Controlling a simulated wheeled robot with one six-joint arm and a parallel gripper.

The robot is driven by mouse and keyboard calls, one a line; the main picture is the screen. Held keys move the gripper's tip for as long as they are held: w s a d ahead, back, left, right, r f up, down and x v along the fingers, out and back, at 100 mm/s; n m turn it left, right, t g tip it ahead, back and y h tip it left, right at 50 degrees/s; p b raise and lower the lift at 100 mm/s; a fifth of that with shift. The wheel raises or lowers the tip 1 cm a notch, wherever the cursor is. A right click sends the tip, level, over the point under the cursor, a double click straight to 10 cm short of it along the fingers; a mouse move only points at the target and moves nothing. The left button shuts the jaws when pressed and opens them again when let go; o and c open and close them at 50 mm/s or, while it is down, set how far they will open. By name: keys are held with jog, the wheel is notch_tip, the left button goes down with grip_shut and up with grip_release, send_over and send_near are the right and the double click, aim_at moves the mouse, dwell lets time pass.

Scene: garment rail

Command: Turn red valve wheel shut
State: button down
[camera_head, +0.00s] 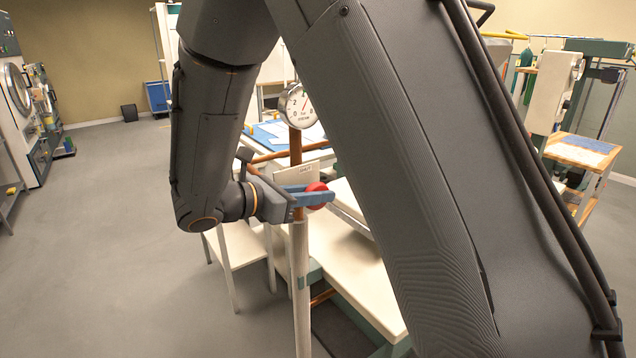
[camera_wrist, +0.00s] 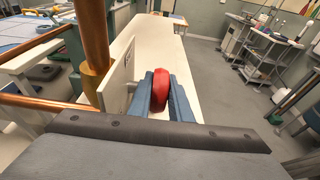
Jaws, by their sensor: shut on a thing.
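The red valve wheel (camera_head: 317,188) sits on the copper pipe, below a round white gauge (camera_head: 299,106). In the wrist view the wheel (camera_wrist: 160,90) shows edge-on between the two blue fingers. My gripper (camera_head: 318,197) is shut on the wheel, with one finger on each side of it; it also shows in the wrist view (camera_wrist: 162,88). The copper pipe (camera_wrist: 95,38) stands upright just left of the wheel in the wrist view. A small white plate (camera_wrist: 117,78) is between pipe and wheel. How far the wheel is turned cannot be told.
A long white-topped table (camera_head: 330,250) lies behind and below the wheel. A pale post (camera_head: 301,290) stands under the pipe. My arm hides much of the middle and right. Open grey floor (camera_head: 110,220) lies to the left. A wheeled cart (camera_wrist: 268,62) stands far off.

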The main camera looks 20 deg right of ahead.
aim_at(312, 185)
jog(key=y+p, duration=0.1)
jog(key=p, duration=0.1)
jog(key=g+y+p, duration=0.1)
jog(key=y+p, duration=0.1)
jog(key=p, duration=0.1)
jog(key=y+p, duration=0.2)
jog(key=p, duration=0.1)
jog(key=shift+d+r+g, duration=0.2)
jog(key=shift+r+g, duration=0.05)
jog(key=shift+g, duration=0.05)
jog(key=y+p, duration=0.2)
jog(key=p, duration=0.2)
jog(key=shift+f+g+y, duration=0.15)
jog(key=shift+g+y, duration=0.15)
jog(key=shift+g, duration=0.1)
jog(key=shift+f+y+p, duration=0.2)
jog(key=shift+y+p, duration=0.3)
jog(key=shift+p, duration=0.3)
jog(key=c, duration=1.6)
grip_release()
jog(key=shift+b+v, duration=1.1)
jog(key=shift+v, duration=2.8)
